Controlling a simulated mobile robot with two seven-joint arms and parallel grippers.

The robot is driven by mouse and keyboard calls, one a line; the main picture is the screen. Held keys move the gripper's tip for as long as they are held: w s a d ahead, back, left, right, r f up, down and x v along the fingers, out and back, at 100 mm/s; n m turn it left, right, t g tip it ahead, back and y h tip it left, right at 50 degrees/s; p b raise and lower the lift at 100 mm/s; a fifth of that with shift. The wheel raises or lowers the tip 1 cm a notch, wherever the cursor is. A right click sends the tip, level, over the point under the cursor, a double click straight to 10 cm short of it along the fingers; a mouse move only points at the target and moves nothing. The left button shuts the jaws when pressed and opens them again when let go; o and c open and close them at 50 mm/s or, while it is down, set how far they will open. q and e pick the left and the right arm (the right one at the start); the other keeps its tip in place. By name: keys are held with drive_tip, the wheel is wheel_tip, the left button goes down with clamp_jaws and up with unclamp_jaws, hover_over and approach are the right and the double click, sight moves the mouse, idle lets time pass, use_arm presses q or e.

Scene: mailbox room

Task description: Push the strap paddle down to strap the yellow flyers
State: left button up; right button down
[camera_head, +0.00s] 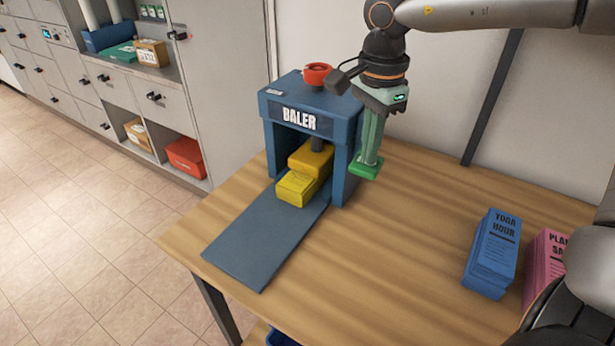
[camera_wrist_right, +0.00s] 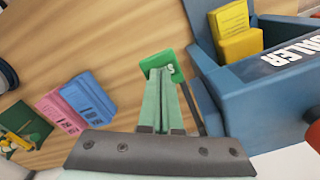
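The blue baler (camera_head: 352,128) stands on the wooden table, with a red knob (camera_head: 317,73) on top. My right gripper (camera_head: 369,160) points down with pale green fingers together, tips at the paddle. I cannot tell whether they touch it. My left gripper is not in view.
A blue flyer stack (camera_head: 492,254) and a pink flyer stack (camera_head: 542,265) stand at the right of the table. A grey ramp (camera_head: 262,245) slopes from the baler's front. Grey lockers (camera_head: 215,80) stand at the left. The table's middle is clear.

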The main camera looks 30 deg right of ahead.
drive_tip(key=shift+f, duration=0.1)
drive_tip(key=shift+f+b, duration=0.5)
drive_tip(key=shift+f, duration=0.05)
drive_tip(key=shift+d+f+b, duration=0.1)
drive_tip(key=shift+f+b, duration=0.4)
drive_tip(key=shift+f, duration=0.15)
idle(0.7)
